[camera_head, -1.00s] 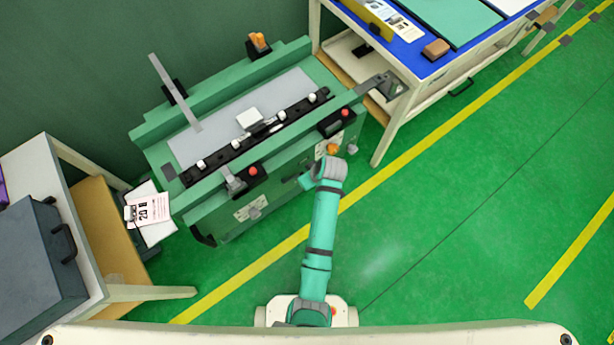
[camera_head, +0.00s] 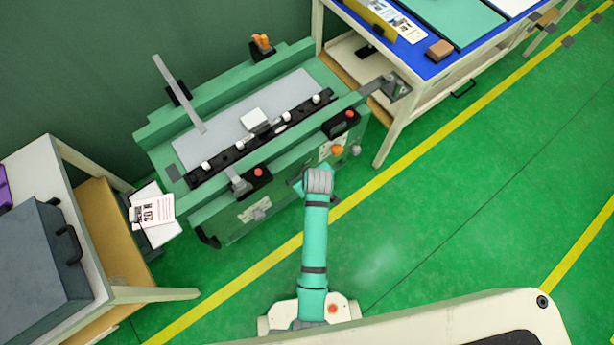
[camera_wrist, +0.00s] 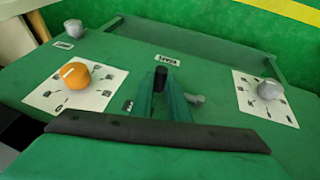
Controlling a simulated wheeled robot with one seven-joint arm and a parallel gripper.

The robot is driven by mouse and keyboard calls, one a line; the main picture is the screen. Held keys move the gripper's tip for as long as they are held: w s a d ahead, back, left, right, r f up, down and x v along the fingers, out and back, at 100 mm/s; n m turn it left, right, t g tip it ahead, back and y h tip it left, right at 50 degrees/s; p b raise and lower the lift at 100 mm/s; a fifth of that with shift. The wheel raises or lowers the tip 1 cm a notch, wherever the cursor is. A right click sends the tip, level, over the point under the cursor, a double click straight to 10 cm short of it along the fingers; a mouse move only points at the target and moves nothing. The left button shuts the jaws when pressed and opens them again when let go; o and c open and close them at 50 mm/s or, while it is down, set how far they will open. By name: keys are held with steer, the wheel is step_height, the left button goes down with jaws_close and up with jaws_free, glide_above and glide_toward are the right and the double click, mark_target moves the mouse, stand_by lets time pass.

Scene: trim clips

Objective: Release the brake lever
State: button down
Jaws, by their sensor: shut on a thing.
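The brake lever (camera_wrist: 160,76) shows as a dark upright grip in the middle of the wrist view, beside a small printed label (camera_wrist: 167,60). My gripper (camera_wrist: 163,88) has its teal fingers closed around it, and they hide most of the lever. A small grey rounded part (camera_wrist: 195,99) shows just right of the fingers; I cannot tell whether it belongs to the lever. In the head view my wrist is at the front of the green machine (camera_head: 215,215) and covers the fingers and the lever.
An orange knob (camera_wrist: 75,75) and a grey knob (camera_wrist: 269,88) sit on white label plates either side of the lever. A dark bar (camera_wrist: 160,132) crosses the near side. A blue-topped bench (camera_head: 440,68) stands right, a table with a grey case (camera_head: 38,265) left. Floor in front is clear.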

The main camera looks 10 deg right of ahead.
steer(key=c, duration=1.7)
jaws_free()
steer(key=shift+d, duration=0.1)
steer(key=v, duration=1.1)
steer(key=shift+f, duration=0.1)
steer(key=shift+s, duration=0.1)
